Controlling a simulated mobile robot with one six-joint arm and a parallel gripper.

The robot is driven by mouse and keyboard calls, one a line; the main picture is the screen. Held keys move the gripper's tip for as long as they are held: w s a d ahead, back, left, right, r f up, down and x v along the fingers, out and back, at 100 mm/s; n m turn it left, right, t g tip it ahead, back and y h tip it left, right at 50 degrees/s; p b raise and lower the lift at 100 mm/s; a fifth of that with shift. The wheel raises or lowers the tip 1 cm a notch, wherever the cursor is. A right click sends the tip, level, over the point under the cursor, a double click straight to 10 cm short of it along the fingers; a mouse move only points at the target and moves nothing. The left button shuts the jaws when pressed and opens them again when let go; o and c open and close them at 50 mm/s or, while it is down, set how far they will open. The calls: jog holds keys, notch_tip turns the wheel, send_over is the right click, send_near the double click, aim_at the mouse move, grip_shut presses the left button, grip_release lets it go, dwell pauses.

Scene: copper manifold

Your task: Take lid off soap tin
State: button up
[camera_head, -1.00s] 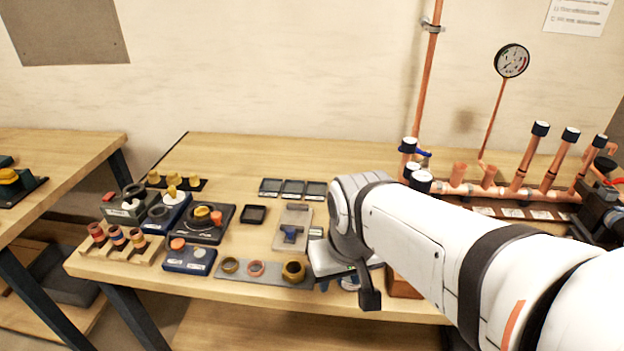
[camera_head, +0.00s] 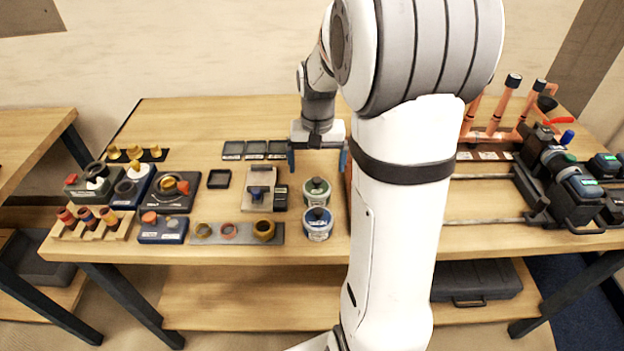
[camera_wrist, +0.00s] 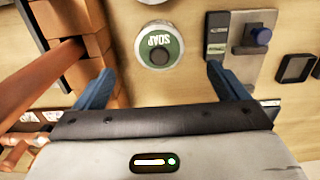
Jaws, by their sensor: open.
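The soap tin (camera_wrist: 159,46) is a round tin with a green lid lettered SOAP and a dark central knob. It stands upright on the bench with its lid on, at the top of the wrist view. In the head view the soap tin (camera_head: 317,190) is the rear of two round tins. My gripper (camera_head: 318,164) is open and empty, behind and above the tin. In the wrist view its two blue fingers (camera_wrist: 155,82) are spread wide, with the tin ahead between their lines, not touching.
A grey plate with a blue-knobbed fixture (camera_head: 258,189) is to the left. A brick stack (camera_wrist: 78,40) stands close to the left finger in the wrist view. Copper pipework (camera_head: 500,110) is at right.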

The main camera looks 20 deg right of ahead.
aim_at(317, 178)
notch_tip(317, 178, down, 6)
jog(key=shift+f+p, duration=0.1)
jog(key=shift+p, duration=0.4)
jog(key=shift+c, duration=0.4)
jog(key=c, duration=0.9)
jog(key=shift+c, duration=0.2)
